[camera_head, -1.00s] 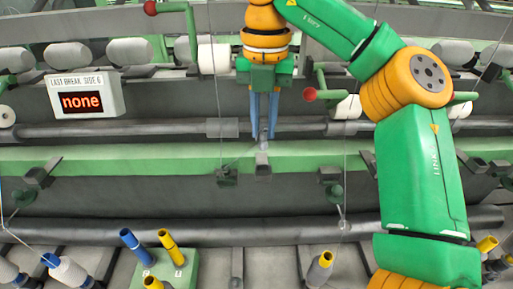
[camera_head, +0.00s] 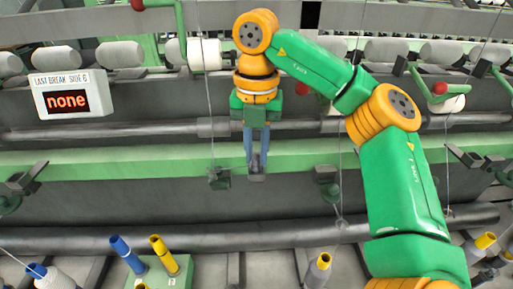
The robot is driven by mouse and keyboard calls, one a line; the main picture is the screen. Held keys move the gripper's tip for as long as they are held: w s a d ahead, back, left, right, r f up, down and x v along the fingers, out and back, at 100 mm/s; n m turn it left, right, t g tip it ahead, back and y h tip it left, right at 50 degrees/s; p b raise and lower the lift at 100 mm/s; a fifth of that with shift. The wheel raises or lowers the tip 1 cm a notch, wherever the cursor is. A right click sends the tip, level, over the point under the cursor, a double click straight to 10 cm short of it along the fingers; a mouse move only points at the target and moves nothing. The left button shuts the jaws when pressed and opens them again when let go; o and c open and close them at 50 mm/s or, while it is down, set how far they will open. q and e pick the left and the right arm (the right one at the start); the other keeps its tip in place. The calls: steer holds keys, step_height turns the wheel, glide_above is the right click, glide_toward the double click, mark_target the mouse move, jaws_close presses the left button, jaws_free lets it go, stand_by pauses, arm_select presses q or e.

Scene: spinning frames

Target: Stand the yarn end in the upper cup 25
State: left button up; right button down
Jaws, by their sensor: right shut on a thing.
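My right gripper (camera_head: 257,163) comes down from above in front of the green rail, its two blue fingers close together and pointing down. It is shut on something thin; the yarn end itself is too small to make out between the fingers. A small grey cup (camera_head: 257,177) sits on the rail directly under the fingertips, which are at or just above its mouth; whether they touch cannot be told. No number shows on the cup. My left gripper is not in view.
Thin threads hang down there. Below are yellow and blue tubes (camera_head: 164,254) and bobbins (camera_head: 318,270). A display reading "none" (camera_head: 66,102) is at left. White rolls line the back.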

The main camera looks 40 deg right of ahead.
steer(key=c, duration=0.7)
jaws_free()
step_height(320, 180, up, 6)
steer(key=shift+r+p, duration=0.25)
steer(key=shift+p, duration=0.85)
steer(key=shift+r, duration=0.3)
steer(key=shift+f, duration=0.1)
